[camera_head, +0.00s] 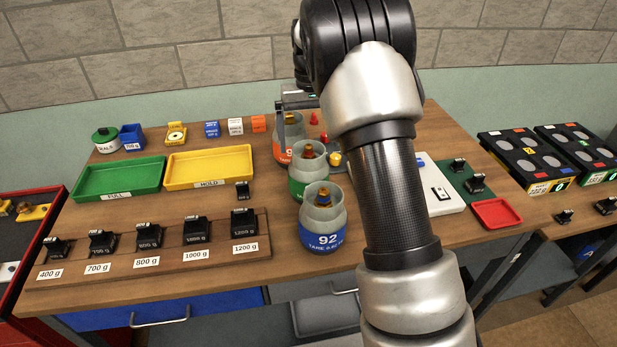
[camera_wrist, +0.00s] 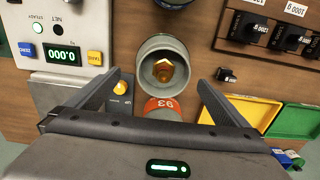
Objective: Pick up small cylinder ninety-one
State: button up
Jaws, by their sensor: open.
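Three small grey gas cylinders with brass valves stand in a row on the bench. The front one has a blue band reading 92 (camera_head: 325,232). The middle one has a green band (camera_head: 300,187) whose number I cannot read; its open grey collar shows in the wrist view (camera_wrist: 150,52). The back one has an orange band (camera_head: 283,157), which reads 93 in the wrist view (camera_wrist: 160,105). My gripper (camera_wrist: 160,79) is open and empty, its fingers spread either side below the green-banded cylinder's collar in that picture. In the head view my arm hides most of the gripper.
A white scale (camera_head: 444,205) reading 0.000 in the wrist view stands right of the cylinders. Green (camera_head: 112,192) and yellow (camera_head: 238,182) trays lie left. Several black weights stand on a wooden rack (camera_head: 120,272) in front. A red tray (camera_head: 496,214) is at right.

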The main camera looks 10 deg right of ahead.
aim_at(308, 154)
jog(key=f, duration=0.5)
jog(key=shift+s+a+f, duration=0.3)
jog(key=shift+s+f, duration=0.05)
jog(key=shift+s, duration=0.05)
jog(key=shift+f, duration=0.45)
jog(key=c, duration=1.7)
jog(key=shift+w+r, duration=0.1)
jog(key=shift+r, duration=0.05)
jog(key=shift+c, duration=1.2)
